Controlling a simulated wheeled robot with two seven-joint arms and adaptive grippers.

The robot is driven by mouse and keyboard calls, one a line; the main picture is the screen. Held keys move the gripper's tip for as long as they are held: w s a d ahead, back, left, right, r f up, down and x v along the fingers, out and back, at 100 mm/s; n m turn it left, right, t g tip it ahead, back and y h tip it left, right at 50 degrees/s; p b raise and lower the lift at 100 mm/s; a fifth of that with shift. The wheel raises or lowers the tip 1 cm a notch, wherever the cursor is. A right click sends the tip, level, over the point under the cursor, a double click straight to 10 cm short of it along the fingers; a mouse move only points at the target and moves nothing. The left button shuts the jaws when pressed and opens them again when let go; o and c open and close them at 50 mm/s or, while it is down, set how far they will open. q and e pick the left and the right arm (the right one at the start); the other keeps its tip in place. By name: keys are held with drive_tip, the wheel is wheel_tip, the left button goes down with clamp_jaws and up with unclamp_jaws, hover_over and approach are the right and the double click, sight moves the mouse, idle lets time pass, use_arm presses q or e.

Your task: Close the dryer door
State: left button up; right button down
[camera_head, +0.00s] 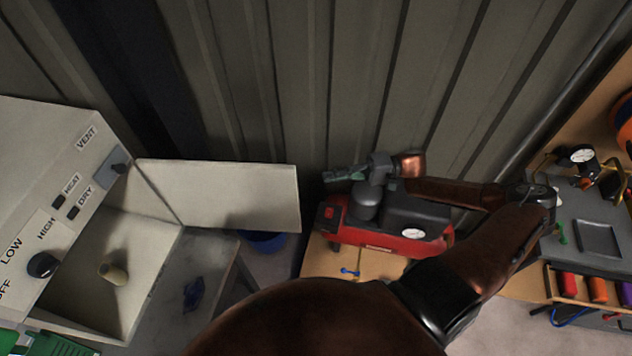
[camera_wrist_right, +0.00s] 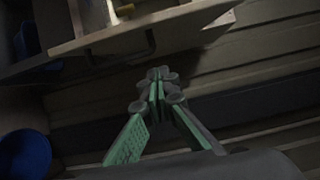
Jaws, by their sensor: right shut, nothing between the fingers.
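The dryer (camera_head: 70,190) is a pale box at the left of the head view, with a knob and switches on its face. Its door (camera_head: 235,188) stands wide open, a flat pale panel reaching right from the dryer. A small tan peg-like object (camera_head: 113,273) shows in the open chamber. My right gripper (camera_head: 328,177) is just right of the door's free edge, apart from it in the head view. In the right wrist view its green-padded fingers (camera_wrist_right: 157,88) are shut and empty, below a pale panel (camera_wrist_right: 150,28) that looks like the door. My left gripper is out of view.
A red and black compressor (camera_head: 390,225) sits on a wooden surface under my right forearm. A corrugated wall (camera_head: 330,80) stands behind the door and gripper. A blue tub (camera_wrist_right: 22,155) is on the floor. A grey bench (camera_head: 590,230) with coloured items is at the right.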

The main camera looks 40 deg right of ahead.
drive_tip(key=w+a+p, duration=0.1)
drive_tip(key=a+p, duration=0.2)
drive_tip(key=a, duration=0.7)
drive_tip(key=shift+a, duration=0.35)
drive_tip(key=shift+s, duration=0.1)
